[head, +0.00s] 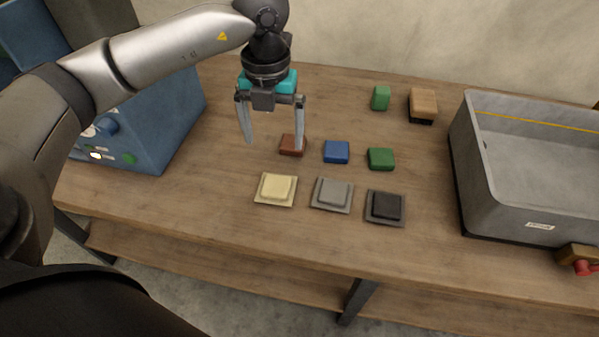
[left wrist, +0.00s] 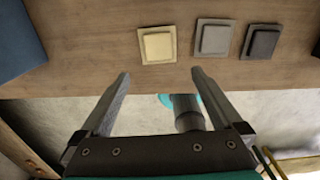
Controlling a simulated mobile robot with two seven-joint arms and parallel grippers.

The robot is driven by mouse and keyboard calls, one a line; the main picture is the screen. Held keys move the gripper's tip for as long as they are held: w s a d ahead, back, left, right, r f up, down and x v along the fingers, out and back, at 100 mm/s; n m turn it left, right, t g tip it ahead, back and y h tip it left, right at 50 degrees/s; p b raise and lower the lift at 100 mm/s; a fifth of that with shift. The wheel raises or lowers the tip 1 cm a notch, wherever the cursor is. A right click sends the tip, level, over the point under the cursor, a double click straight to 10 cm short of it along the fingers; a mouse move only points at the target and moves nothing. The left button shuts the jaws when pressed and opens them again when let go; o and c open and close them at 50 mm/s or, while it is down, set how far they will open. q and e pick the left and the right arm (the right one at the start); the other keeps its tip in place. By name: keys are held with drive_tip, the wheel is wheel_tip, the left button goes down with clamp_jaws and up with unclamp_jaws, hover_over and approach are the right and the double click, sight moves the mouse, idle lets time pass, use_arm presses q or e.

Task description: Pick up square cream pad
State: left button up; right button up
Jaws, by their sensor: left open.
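The square cream pad (head: 276,189) lies flat on the wooden table, at the left end of a row of three pads. It also shows in the left wrist view (left wrist: 157,45), beyond the fingertips. My left gripper (head: 273,146) is open and empty above the table. In the head view it appears behind the cream pad, apart from it. In the left wrist view my left gripper (left wrist: 160,73) has its two fingers spread, with nothing between them. My right gripper is not in view.
A grey pad (head: 332,194) and a dark pad (head: 386,207) lie right of the cream one. Red-brown (head: 291,145), blue (head: 337,152) and green (head: 381,159) blocks sit behind. A grey bin (head: 476,205) stands right, a blue machine (head: 165,125) left. Table front is clear.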

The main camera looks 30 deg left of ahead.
use_arm(q)
wheel_tip(320, 180, down, 5)
drive_tip(key=b, duration=0.1)
hover_over(276, 185)
drive_tip(key=f, duration=0.4)
drive_tip(key=shift+s+d+f+b, duration=0.15)
drive_tip(key=shift+s+f+b, duration=0.1)
drive_tip(key=shift+f+b, duration=0.1)
drive_tip(key=shift+f, duration=0.45)
wheel_tip(276, 185, down, 4)
drive_tip(key=shift+w+r+b, duration=0.15)
drive_tip(key=shift+b, duration=0.5)
drive_tip(key=shift+f, duration=0.35)
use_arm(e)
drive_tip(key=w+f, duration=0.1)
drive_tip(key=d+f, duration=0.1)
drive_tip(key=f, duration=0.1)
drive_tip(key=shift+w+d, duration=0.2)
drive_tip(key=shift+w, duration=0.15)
use_arm(q)
drive_tip(key=shift+c, duration=0.2)
drive_tip(key=shift+r, duration=0.1)
drive_tip(key=c, duration=1.3)
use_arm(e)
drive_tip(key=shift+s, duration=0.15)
